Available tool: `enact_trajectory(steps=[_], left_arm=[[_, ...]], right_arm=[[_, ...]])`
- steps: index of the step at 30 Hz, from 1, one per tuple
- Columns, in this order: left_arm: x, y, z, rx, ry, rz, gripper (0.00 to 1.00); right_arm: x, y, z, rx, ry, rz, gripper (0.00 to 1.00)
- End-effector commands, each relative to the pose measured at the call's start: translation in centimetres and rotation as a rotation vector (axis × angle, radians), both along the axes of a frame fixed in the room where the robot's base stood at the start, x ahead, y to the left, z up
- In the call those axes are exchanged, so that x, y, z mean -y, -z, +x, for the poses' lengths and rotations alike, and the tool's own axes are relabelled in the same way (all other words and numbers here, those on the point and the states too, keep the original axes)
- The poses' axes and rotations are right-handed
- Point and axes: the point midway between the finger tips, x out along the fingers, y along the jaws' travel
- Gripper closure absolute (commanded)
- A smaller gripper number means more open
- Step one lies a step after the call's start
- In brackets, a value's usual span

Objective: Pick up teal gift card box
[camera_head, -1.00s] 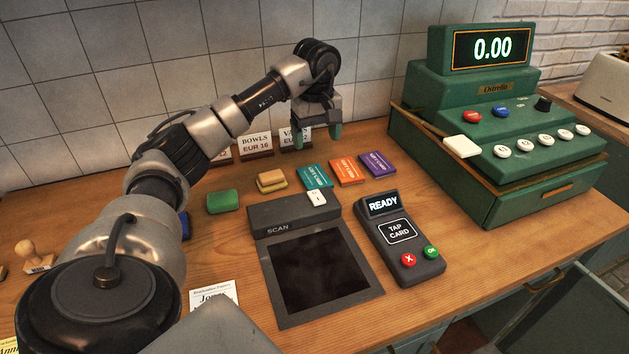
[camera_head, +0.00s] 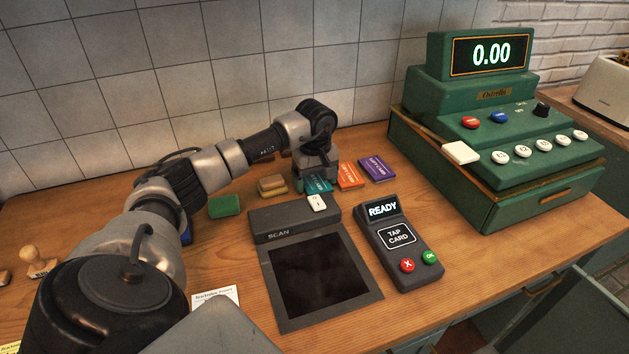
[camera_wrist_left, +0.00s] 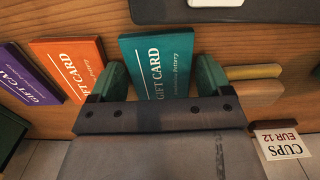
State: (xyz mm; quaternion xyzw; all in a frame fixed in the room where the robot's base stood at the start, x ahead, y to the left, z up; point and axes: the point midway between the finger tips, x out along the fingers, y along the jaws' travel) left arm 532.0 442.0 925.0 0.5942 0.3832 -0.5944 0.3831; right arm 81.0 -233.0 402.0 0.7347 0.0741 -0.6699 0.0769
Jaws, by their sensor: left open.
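The teal gift card box (camera_head: 318,184) lies flat on the wooden counter, behind the scanner and left of the orange box. My left gripper (camera_head: 316,178) is lowered over it and hides part of it in the head view. In the left wrist view the teal gift card box (camera_wrist_left: 157,55) lies between the two green fingertips of my left gripper (camera_wrist_left: 160,78). The fingers are open, one on each side of it, with a visible gap at the right finger. My right gripper is not in view.
An orange gift card box (camera_head: 350,175) and a purple one (camera_head: 377,168) lie close to the right. Yellow (camera_head: 272,186) and green (camera_head: 224,206) blocks lie to the left. The scanner (camera_head: 312,275), card reader (camera_head: 398,240) and green cash register (camera_head: 500,165) stand nearby.

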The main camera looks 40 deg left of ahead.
Motion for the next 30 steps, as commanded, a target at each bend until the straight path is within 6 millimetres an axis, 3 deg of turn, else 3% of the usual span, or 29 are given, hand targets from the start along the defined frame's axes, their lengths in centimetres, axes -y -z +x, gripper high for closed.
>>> enact_trajectory(steps=[14,22,30], left_arm=[[-0.02,0.28,0.01,0.0,0.0,0.0,0.21],[0.0,0.25,0.0,0.0,0.0,0.0,0.57],[0.01,0.1,0.0,0.0,0.0,0.0,0.58]], right_arm=[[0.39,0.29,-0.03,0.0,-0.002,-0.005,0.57],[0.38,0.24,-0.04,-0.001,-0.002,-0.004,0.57],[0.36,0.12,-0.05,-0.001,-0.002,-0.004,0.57]])
